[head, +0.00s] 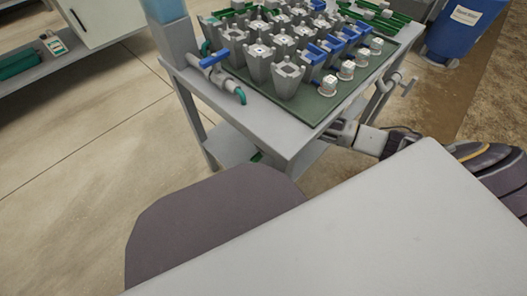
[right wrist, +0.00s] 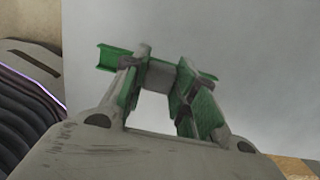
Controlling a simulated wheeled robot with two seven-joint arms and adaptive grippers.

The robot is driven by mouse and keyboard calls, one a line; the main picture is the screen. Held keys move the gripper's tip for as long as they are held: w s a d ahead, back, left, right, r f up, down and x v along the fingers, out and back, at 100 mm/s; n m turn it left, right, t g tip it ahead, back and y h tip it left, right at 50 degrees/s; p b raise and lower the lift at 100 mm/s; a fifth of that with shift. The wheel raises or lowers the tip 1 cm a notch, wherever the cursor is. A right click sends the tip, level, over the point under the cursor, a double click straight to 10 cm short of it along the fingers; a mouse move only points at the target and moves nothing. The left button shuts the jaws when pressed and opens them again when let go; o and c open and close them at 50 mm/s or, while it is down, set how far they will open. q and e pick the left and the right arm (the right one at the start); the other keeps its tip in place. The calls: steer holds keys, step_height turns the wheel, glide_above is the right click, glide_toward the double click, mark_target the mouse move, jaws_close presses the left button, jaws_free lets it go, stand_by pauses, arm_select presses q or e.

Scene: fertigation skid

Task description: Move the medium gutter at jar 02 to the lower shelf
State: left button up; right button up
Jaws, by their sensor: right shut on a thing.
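My right gripper (head: 343,132) is at the right side of the grey cart, just below the edge of its top. In the right wrist view the gripper (right wrist: 160,80) is shut on a green gutter (right wrist: 120,58), whose channel-shaped end sticks out to the left past the finger. In the head view the held gutter is hidden. The lower shelf (head: 228,142) shows under the cart top, with a small green piece (head: 257,157) near its front; I cannot tell exactly what that is. White-capped jars (head: 328,86) stand in a row along the top's right side. Their numbers are unreadable. My left gripper is out of view.
Several grey and blue pots (head: 287,75) crowd the green mat (head: 310,112) on the cart top. A pipe with a blue valve handle (head: 214,58) is at its left. More green gutters (head: 380,20) lie at the back. A blue bin (head: 462,32) stands beyond. Floor is clear at left.

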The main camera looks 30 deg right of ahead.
steer(key=shift+w+a, duration=0.15)
steer(key=shift+w, duration=0.2)
steer(key=shift+f+b, duration=0.75)
steer(key=shift+f, duration=0.35)
steer(key=shift+f+b, duration=0.4)
steer(key=shift+f, duration=0.25)
steer(key=shift+f, duration=0.1)
steer(key=o, duration=1)
steer(key=shift+o, duration=0.2)
